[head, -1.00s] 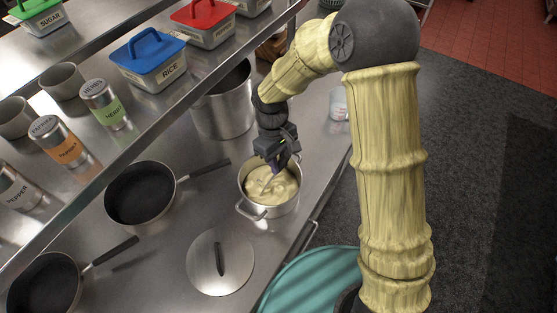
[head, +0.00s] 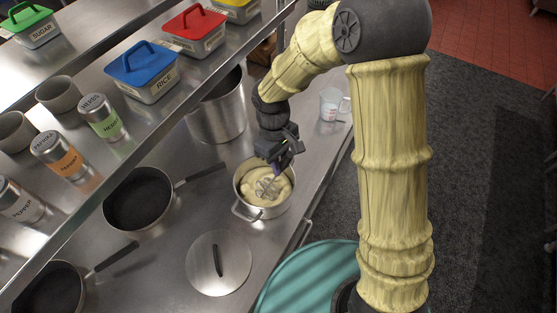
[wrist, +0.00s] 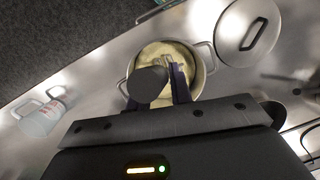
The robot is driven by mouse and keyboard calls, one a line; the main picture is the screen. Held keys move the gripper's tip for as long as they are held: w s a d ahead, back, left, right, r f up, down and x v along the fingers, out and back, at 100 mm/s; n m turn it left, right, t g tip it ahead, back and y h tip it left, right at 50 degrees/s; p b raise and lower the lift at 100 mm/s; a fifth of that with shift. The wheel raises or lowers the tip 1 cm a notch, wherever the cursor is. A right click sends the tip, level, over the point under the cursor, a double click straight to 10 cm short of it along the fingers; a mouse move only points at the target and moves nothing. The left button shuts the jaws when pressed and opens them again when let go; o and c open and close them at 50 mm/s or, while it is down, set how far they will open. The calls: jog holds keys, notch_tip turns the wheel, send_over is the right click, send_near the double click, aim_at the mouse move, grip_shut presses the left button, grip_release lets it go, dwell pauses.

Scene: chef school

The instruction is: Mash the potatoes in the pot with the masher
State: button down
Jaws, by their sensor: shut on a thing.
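The steel pot (head: 249,209) stands on the steel counter and holds pale yellow potatoes (head: 281,190) that look lumpy to creamy. My gripper (head: 281,166) is over the pot's far side, shut on the masher. The masher's metal head (head: 266,187) shows at the top of the potatoes; I cannot tell whether it touches them. In the wrist view, the masher's dark handle end (wrist: 148,84) lies between my fingers, in front of the pot (wrist: 208,65) and the potatoes (wrist: 165,50). My gripper hides part of the masher's shaft.
A pot lid (head: 219,277) lies in front of the pot. Two frying pans (head: 137,200) are at left, and a tall stockpot (head: 217,118) stands behind. A measuring cup (head: 331,105) is near the counter's right edge. A shelf (head: 122,150) with spices and containers overhangs the left.

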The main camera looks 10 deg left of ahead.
jog(key=shift+f, duration=0.1)
jog(key=shift+f+b, duration=1.5)
jog(key=shift+f, duration=0.6)
notch_tip(320, 180, up, 13)
jog(key=p, duration=1)
jog(key=shift+f, duration=0.2)
